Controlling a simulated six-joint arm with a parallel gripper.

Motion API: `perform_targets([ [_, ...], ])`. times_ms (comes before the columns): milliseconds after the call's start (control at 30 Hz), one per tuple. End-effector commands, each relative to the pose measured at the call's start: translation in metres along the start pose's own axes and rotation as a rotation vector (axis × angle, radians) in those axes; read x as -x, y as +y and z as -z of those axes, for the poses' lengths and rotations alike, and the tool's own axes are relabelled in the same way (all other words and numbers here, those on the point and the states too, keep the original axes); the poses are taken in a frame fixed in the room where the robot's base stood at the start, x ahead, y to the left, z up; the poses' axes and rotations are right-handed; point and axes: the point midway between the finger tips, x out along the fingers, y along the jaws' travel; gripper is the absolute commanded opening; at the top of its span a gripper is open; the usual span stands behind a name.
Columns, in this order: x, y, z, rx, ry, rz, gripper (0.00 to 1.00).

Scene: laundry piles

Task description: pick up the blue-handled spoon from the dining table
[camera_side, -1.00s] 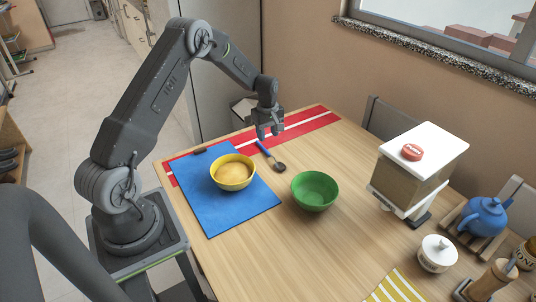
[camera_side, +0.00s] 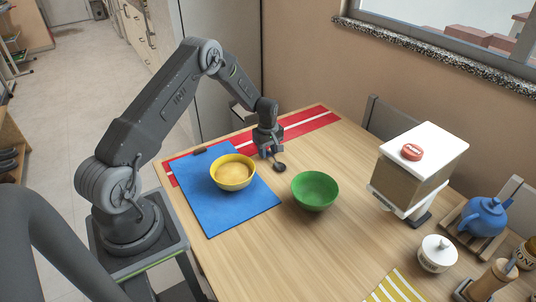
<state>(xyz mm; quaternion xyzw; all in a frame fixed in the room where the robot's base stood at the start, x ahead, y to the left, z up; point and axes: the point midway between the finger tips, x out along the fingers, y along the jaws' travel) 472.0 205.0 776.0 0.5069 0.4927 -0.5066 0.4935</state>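The spoon lies on the wooden dining table (camera_side: 345,150), beyond the gap between the yellow and green bowls. Its dark round end (camera_side: 280,167) shows just below my gripper (camera_side: 270,155). The blue handle is hidden behind my gripper. My gripper points down, low over the handle's place and close to the table. Its fingers are small and dark here, so I cannot tell whether they are open or shut on the handle.
A yellow bowl (camera_side: 233,183) with tan contents stands on a blue mat (camera_side: 213,215), left of the spoon. A green bowl (camera_side: 315,203) stands to the right. A red-and-white runner (camera_side: 315,122) lies behind. A white-topped box (camera_side: 420,165), a blue teapot (camera_side: 485,215) and a white jar (camera_side: 438,254) stand right.

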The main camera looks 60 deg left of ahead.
Motion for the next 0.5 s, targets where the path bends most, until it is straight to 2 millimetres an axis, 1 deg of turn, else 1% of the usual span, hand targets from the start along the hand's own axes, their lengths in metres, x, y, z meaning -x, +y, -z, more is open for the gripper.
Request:
perform_targets([
  [33, 0.0002, -0.0001, 0.0, 0.0, 0.0, 0.0, 0.36],
  [67, 0.0002, -0.0001, 0.0, 0.0, 0.0, 0.0, 0.33],
  [400, 0.0004, -0.0001, 0.0, 0.0, 0.0, 0.0, 0.01],
  [500, 0.0005, -0.0001, 0.0, 0.0, 0.0, 0.0, 0.0],
])
